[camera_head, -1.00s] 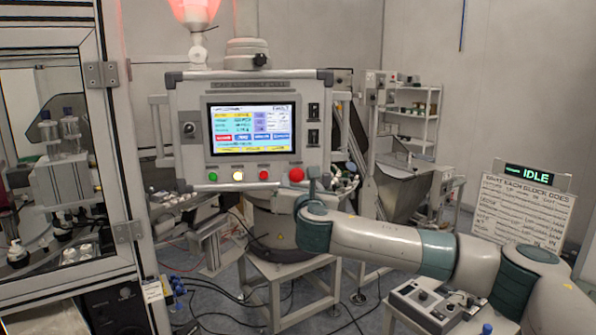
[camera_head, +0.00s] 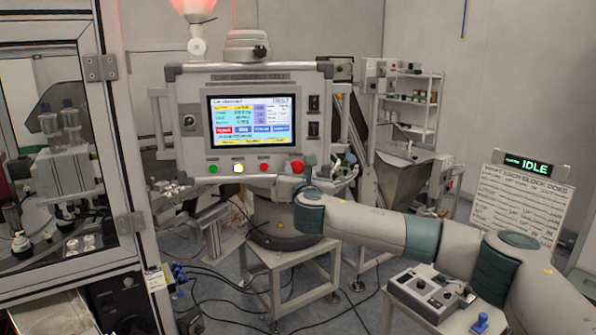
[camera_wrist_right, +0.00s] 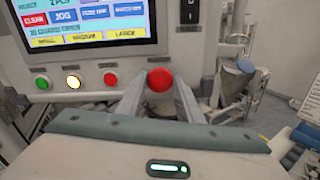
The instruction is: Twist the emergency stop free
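The emergency stop (camera_head: 297,167) is a round red knob at the lower right of the control panel (camera_head: 190,85). It also shows in the right wrist view (camera_wrist_right: 160,79), large and central. My right gripper (camera_head: 307,168) is at the panel, its fingers partly hiding the knob from the head. In the right wrist view its two grey fingers (camera_wrist_right: 160,88) stand apart, one on each side of the knob. A narrow gap seems to show at each side, and I see no clear contact. My left gripper is not in view.
Green (camera_wrist_right: 42,82), yellow-white (camera_wrist_right: 73,81) and smaller red (camera_wrist_right: 111,79) buttons sit left of the knob. The panel's screen (camera_head: 252,120) is above them. A control box (camera_head: 428,293) stands below my right arm. A sign reads IDLE (camera_head: 534,168).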

